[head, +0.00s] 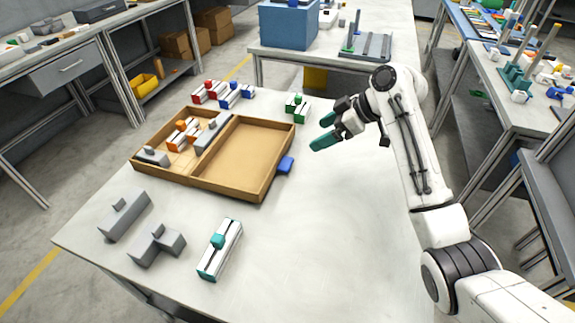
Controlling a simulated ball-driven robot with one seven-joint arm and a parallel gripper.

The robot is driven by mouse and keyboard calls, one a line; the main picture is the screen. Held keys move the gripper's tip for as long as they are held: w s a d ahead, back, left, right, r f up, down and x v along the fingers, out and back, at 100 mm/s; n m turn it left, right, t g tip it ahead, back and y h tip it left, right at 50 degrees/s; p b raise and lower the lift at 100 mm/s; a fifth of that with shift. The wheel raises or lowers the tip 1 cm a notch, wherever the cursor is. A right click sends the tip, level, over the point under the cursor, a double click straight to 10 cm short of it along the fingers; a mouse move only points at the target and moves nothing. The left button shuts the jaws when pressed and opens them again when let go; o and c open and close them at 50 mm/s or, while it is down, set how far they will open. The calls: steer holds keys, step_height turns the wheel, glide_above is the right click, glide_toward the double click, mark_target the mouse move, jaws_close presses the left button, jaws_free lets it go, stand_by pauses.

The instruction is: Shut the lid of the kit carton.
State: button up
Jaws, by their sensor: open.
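The kit carton (137,150) is a shallow brown box on the white table, left of centre. It holds an orange-and-white piece (183,134) and grey pieces (211,133). A second shallow brown tray half, apparently its lid (244,158), lies open and empty against the carton's right side. A blue tab (286,165) sticks out from the lid's right edge. My gripper (323,131) has teal fingertips that are apart with nothing between them. It is above the table, to the right of the lid's far right corner, not touching it.
Red, white and blue pieces (223,93) stand behind the carton, and a green-and-white piece (297,107) behind the lid. Grey blocks (157,244) and a teal-and-white piece (220,249) lie in front. The table's right side (340,230) is clear.

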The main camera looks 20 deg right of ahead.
steer(key=b, duration=0.4)
glide_toward(287, 163)
steer(key=x, duration=0.7)
steer(key=shift+a+f, duration=0.1)
